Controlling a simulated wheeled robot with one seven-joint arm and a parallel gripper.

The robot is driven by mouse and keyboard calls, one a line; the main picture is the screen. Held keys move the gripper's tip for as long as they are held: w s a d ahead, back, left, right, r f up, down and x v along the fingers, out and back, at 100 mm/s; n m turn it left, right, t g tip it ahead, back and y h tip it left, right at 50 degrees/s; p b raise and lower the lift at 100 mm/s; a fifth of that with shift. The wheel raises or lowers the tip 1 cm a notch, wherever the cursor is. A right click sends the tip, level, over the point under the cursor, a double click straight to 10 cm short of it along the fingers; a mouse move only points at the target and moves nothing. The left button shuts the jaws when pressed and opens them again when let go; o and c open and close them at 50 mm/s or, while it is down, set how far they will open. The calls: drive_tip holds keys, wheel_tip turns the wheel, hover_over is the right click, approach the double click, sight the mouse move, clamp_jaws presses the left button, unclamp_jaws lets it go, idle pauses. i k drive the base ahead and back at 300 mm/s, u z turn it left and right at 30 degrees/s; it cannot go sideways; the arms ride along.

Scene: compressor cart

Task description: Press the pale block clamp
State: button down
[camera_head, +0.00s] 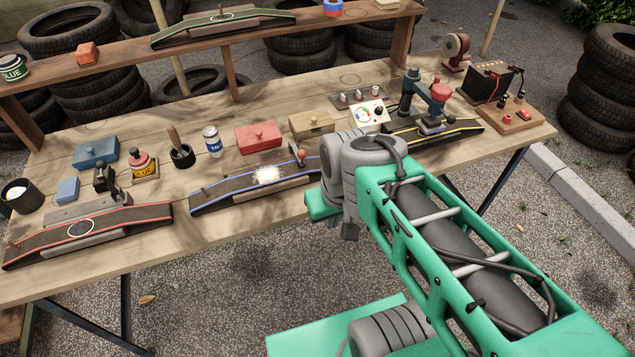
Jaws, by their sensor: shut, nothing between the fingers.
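A pale tan wooden block with a small knob on top (311,124) sits on the table behind the middle ramp. It looks like the pale block clamp, but I cannot be sure of that. My arm reaches in from the lower right, and its grey wrist joint stands in front of the table, to the right of and nearer than the pale block. My gripper's fingers do not show; the arm hides them or they are outside the picture. No contact with the block is visible.
A red block (258,137) and a blue block (96,153) with knobs stand left of it. The middle ramp (225,192) has a bright glowing spot. A red-edged ramp (40,247) lies left. A dark press (408,95) and a meter box (369,115) stand right.

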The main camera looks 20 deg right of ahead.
sight(300, 155)
drive_tip(key=u, duration=0.25)
drive_tip(key=k, duration=0.6)
drive_tip(key=u, duration=0.6)
drive_tip(key=k, duration=0.75)
drive_tip(key=u, duration=0.65)
drive_tip(key=i, duration=1.35)
drive_tip(key=z, duration=0.85)
